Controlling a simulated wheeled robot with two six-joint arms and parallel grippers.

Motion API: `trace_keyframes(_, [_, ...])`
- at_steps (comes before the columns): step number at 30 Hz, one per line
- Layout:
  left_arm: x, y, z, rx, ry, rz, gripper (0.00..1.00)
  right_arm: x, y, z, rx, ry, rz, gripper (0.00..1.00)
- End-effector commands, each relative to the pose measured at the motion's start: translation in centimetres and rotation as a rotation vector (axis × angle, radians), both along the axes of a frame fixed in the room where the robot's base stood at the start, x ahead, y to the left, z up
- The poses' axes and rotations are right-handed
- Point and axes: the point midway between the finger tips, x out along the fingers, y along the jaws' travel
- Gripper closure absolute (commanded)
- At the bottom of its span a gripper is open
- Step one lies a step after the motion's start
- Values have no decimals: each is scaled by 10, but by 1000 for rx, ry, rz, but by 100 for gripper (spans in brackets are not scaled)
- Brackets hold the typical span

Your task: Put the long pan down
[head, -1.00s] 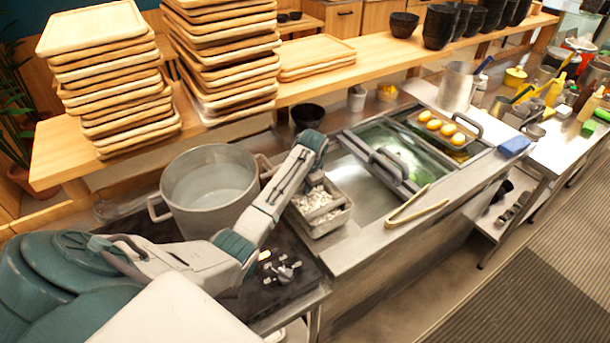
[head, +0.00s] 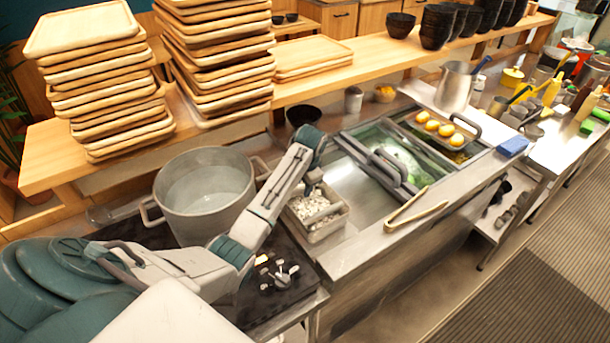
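A rectangular metal pan (head: 328,230) with white chunks in it is at the counter's left end, beside the burner area. I take it to be the long pan, though the view does not confirm this. My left arm reaches in from the left, and its wrist bends down above the pan's back left part. My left gripper (head: 313,178) is small and mostly hidden behind the wrist. I cannot tell whether its fingers touch the pan or are closed. My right gripper is out of view.
A large pot (head: 205,195) stands left of the pan. Tongs (head: 416,210) lie on the steel counter's front edge. A tank with a glassy cover (head: 395,150) and a tray of yellow round items (head: 452,143) are to the right. Stacked wooden trays (head: 100,85) stand on the shelf.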

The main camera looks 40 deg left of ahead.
Motion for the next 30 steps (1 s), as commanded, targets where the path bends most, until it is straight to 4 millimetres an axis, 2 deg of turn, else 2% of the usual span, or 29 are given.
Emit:
trace_keyframes(1, [1, -2, 8, 1, -8, -1, 61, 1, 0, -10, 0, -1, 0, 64])
trace_keyframes(9, [-4, -12, 61, 1, -6, -1, 61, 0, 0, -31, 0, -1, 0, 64])
trace_keyframes(10, [-5, -13, 71, 0, -3, -1, 61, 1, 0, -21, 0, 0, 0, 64])
trace_keyframes(12, [-5, -14, 79, 0, -2, 0, 61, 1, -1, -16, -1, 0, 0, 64])
trace_keyframes(17, [-6, -15, 86, 0, 0, 0, 61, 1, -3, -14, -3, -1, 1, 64])
trace_keyframes(30, [-6, -16, 85, 0, 0, 0, 61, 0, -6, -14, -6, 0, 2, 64])
